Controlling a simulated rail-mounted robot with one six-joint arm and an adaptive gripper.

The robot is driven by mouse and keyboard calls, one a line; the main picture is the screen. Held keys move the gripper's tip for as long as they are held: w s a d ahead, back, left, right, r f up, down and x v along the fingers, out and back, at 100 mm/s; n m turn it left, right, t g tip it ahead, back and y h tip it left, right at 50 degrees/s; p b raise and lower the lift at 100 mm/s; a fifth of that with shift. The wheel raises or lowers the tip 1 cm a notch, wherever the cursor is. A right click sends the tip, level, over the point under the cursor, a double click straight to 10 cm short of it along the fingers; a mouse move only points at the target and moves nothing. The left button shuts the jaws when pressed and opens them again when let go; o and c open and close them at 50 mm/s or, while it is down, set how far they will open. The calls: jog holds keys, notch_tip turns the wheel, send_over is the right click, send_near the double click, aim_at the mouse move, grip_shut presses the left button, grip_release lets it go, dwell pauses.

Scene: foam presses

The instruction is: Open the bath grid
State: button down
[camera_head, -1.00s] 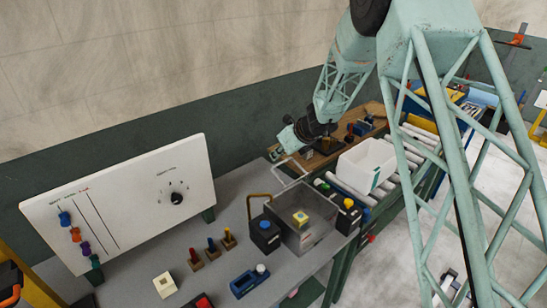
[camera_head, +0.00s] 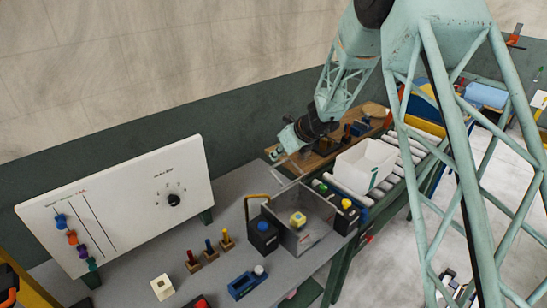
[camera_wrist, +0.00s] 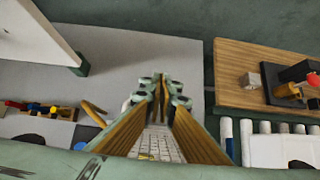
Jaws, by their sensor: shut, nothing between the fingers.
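The bath is a grey metal box (camera_head: 325,232) on the bench, with a yellow and blue cube (camera_head: 298,219) inside. A pale handle (camera_head: 287,168) rises at the bath's far side. In the wrist view, the bath grid (camera_wrist: 163,143) shows as pale mesh between my gripper's fingers, with a bit of yellow at its lower edge. The grid's exact tilt cannot be told. My gripper (camera_head: 276,154) is shut and empty, close to the handle beyond the bath; contact is unclear. Its fingertips meet in the wrist view (camera_wrist: 161,82).
A black block with a blue button (camera_head: 263,234) and another with a yellow button (camera_head: 346,216) flank the bath. A wooden board (camera_head: 325,155) lies behind. A white panel (camera_head: 125,205) stands left.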

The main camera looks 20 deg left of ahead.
notch_tip(320, 180, up, 11)
jog(key=s+d, duration=0.1)
jog(key=d, duration=0.1)
jog(key=shift+s+d+r+p, duration=0.15)
jog(key=shift+p, duration=0.3)
dwell(0.4)
jog(key=s+d+f+b, duration=0.1)
jog(key=s+d+b, duration=0.3)
jog(key=d, duration=0.6)
jog(key=shift+s+f+b, duration=0.25)
jog(key=shift+f+b, duration=0.1)
jog(key=shift+b, duration=0.65)
jog(key=shift+f, duration=0.15)
send_near(284, 161)
jog(key=shift+s+a+f, duration=0.6)
jog(key=shift+a+f, duration=0.45)
jog(key=shift+f, duration=0.5)
jog(key=shift+a+r+x, duration=0.15)
jog(key=shift+x, duration=0.7)
jog(key=shift+a+r+x, duration=0.1)
jog(key=shift+a+x, duration=0.05)
jog(key=shift+x, duration=0.7)
